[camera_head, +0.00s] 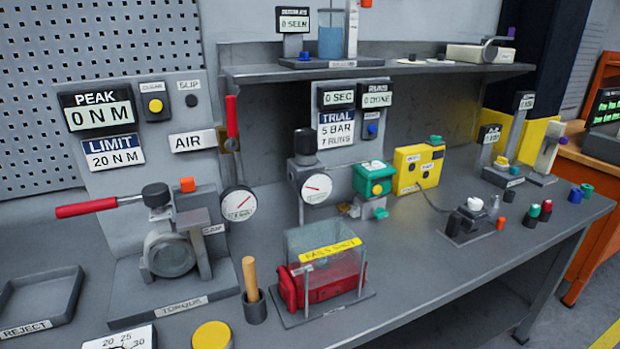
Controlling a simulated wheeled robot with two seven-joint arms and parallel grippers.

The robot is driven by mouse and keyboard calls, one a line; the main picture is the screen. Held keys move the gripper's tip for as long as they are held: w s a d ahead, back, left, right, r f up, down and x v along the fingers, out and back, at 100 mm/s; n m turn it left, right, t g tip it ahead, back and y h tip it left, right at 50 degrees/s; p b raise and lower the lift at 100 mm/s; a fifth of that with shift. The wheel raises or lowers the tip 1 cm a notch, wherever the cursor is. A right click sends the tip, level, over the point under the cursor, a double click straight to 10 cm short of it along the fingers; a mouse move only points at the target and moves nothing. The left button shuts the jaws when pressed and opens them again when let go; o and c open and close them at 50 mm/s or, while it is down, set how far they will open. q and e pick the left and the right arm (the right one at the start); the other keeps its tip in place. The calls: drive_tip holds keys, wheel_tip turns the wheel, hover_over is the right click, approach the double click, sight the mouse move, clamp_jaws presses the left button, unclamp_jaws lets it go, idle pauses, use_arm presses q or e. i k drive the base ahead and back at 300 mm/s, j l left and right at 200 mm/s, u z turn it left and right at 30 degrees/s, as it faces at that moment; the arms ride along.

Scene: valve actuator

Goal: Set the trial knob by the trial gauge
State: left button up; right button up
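The trial panel (347,131) stands at the middle back of the bench and reads "TRIAL 5 BAR 1 RUNS". A black knob (305,141), which looks like the trial knob, stands upright on a grey regulator body (296,170) at the panel's left edge. A round white dial with a red needle, apparently the trial gauge (316,188), sits on the front of that body. The gauge's numbers are too small to read. Neither of my grippers is in view, and nothing touches the knob.
Left of the knob are a red-handled lever (232,118) and another gauge (239,203). A green actuator (373,180) and yellow box (418,168) stand to the right. A clear guard (327,250) over a red part stands in front. A shelf (380,69) runs above.

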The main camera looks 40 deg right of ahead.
sight(305, 140)
drive_tip(key=l+u, duration=0.2)
drive_tip(key=l, duration=0.3)
drive_tip(key=l+u, duration=0.25)
drive_tip(key=l, duration=0.25)
drive_tip(key=k+l+u, duration=0.2)
drive_tip(key=l, duration=0.3)
drive_tip(key=k+l+u, duration=0.2)
drive_tip(key=l, duration=0.3)
drive_tip(key=i, duration=0.1)
